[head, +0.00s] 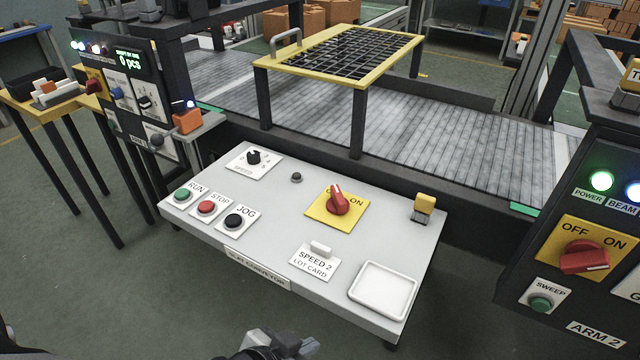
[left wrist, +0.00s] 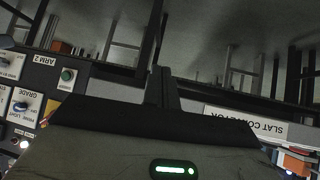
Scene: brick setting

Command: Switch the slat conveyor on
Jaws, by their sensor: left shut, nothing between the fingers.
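The slat conveyor (head: 465,145) is a bed of grey slats behind a light grey control desk (head: 285,225), labelled SLAT CONVEYOR (head: 257,268). On the desk, a red rotary knob (head: 338,201) sits on a yellow plate (head: 318,210). My left gripper (head: 308,347) is low at the bottom edge, in front of the desk, shut and empty. It also shows in the left wrist view (left wrist: 164,85). My right gripper is out of view.
The desk also holds RUN (head: 182,195), STOP (head: 206,207) and JOG (head: 234,221) buttons, a black selector (head: 253,157), a lot card (head: 315,262), a white tray (head: 383,290) and a yellow-topped block (head: 424,208). The ARM 2 panel (head: 575,285) stands at right with a similar red switch.

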